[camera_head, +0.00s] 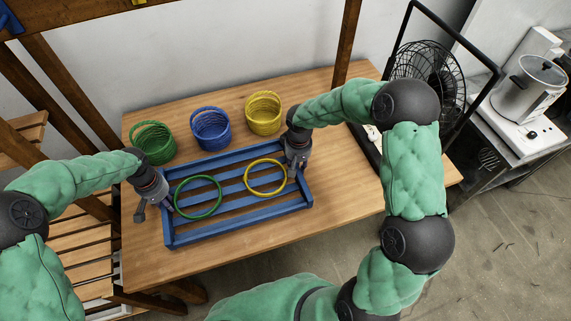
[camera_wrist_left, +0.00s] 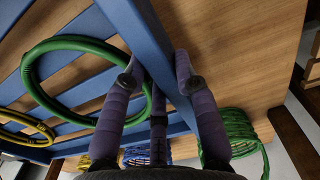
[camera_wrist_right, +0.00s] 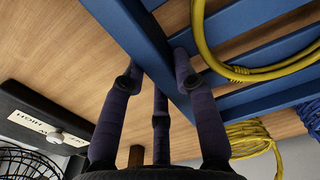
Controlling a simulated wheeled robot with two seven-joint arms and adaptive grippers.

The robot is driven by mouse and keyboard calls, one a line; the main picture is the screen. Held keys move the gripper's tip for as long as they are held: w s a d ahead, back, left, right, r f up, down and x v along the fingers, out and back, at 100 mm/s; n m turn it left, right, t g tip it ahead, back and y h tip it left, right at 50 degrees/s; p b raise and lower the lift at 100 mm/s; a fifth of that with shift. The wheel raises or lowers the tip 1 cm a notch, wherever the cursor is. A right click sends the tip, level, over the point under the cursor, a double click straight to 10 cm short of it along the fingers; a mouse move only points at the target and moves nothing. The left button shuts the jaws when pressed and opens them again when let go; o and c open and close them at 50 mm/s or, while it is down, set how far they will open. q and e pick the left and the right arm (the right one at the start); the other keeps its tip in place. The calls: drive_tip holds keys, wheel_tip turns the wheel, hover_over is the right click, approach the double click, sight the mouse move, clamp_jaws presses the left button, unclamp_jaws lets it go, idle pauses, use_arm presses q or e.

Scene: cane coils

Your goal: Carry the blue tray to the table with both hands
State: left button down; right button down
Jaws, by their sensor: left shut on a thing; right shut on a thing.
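The blue slatted tray (camera_head: 240,228) is over the front part of the wooden table (camera_head: 345,188); I cannot tell if it touches the top. A green ring (camera_head: 198,197) and a yellow ring (camera_head: 265,177) lie in it. My left gripper (camera_head: 166,203) is shut on the tray's left end wall, seen between its fingers in the left wrist view (camera_wrist_left: 163,60). My right gripper (camera_head: 297,168) is shut on the right end wall, which shows in the right wrist view (camera_wrist_right: 140,45).
A green basket (camera_head: 153,143), a blue basket (camera_head: 210,129) and a yellow basket (camera_head: 263,113) stand behind the tray. Wooden posts (camera_head: 347,40) rise behind the table. The table's front right is clear.

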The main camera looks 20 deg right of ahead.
use_arm(q)
drive_tip(key=shift+w+d, duration=0.1)
drive_tip(key=shift+w, duration=0.15)
use_arm(e)
drive_tip(key=shift+w+d+r, duration=0.1)
drive_tip(key=shift+w, duration=0.15)
use_arm(q)
drive_tip(key=shift+r, duration=0.1)
drive_tip(key=shift+f, duration=0.25)
use_arm(e)
drive_tip(key=shift+f, duration=0.2)
